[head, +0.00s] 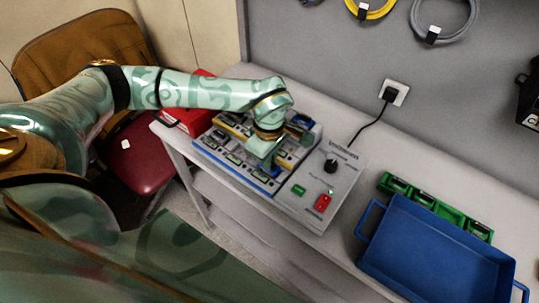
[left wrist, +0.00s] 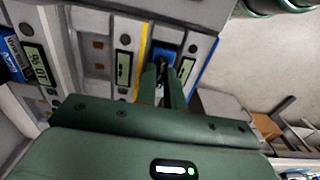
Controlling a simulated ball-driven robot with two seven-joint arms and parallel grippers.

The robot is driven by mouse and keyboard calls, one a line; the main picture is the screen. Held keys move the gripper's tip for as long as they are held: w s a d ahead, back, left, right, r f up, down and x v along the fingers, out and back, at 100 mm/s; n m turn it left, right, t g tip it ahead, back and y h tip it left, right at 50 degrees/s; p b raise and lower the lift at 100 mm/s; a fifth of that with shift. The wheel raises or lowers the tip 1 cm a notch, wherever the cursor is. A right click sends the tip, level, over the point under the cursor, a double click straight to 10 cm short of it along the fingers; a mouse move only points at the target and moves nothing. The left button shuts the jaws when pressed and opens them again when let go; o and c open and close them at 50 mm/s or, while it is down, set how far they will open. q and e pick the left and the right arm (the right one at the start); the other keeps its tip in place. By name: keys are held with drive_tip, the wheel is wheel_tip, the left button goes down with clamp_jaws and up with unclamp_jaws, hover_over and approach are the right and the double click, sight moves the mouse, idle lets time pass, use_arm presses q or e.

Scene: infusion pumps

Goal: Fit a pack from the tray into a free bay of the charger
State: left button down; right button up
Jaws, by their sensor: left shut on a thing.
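The charger (head: 243,148) is a grey unit with rows of bays, blue and yellow strips and small displays, on the bench at the centre left. My left gripper (head: 272,160) reaches down over its right part of the bays. In the left wrist view its two green fingers (left wrist: 165,85) are shut on a dark, bluish pack (left wrist: 166,58), mostly hidden between them. The pack is at a bay between displays; I cannot tell how deep it sits. The blue tray (head: 365,222) stands on the bench at the right, and its visible floor looks empty. My right gripper is not in view.
The charger's control panel (head: 318,178) has a black knob and red and green switches. A green rack (head: 450,215) with dark units stands behind the tray. A black cable runs to the wall socket (head: 394,93). A red box (head: 190,118) sits left of the charger.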

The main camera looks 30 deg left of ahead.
use_arm(q)
drive_tip(key=shift+f, duration=0.15)
drive_tip(key=c, duration=1.4)
unclamp_jaws()
wheel_tip(320, 180, up, 16)
drive_tip(key=p, duration=0.1)
drive_tip(key=shift+s+r+p, duration=0.15)
drive_tip(key=shift+r+p, duration=0.05)
drive_tip(key=shift+p, duration=0.15)
